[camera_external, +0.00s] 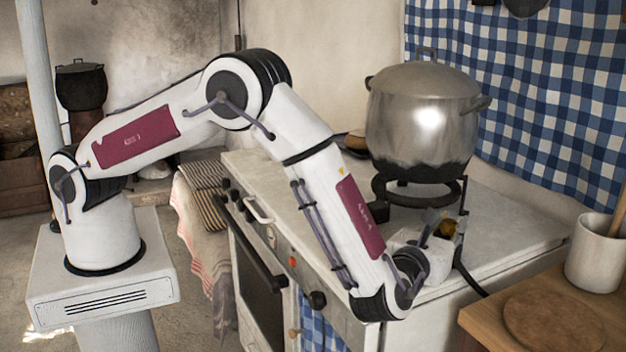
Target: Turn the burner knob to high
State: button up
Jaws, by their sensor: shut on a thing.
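A brass-coloured burner knob (448,229) shows at the front right of the black ring burner (424,200), beside its stand. My gripper (436,226) reaches it from the front left, over the stove top, and is shut on the knob. The fingers and the wrist hide part of the knob, so its turn angle and any markings cannot be read. A large steel pot (421,112) with its lid on stands upright on the burner. No flame can be made out.
The white stove (510,235) has dark knobs and an oven handle along its front. A black hose (466,275) runs down from the burner's right. A wooden counter (490,318) with a white crock (596,258) stands at right. A checked curtain hangs behind.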

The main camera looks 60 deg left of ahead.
aim_at(451, 229)
jog(key=shift+n+g+y, duration=3.3)
jog(key=shift+g+y, duration=0.2)
jog(key=shift+y, duration=0.2)
jog(key=o, duration=1.1)
jog(key=shift+v, duration=2.5)
jog(key=shift+r, duration=3.5)
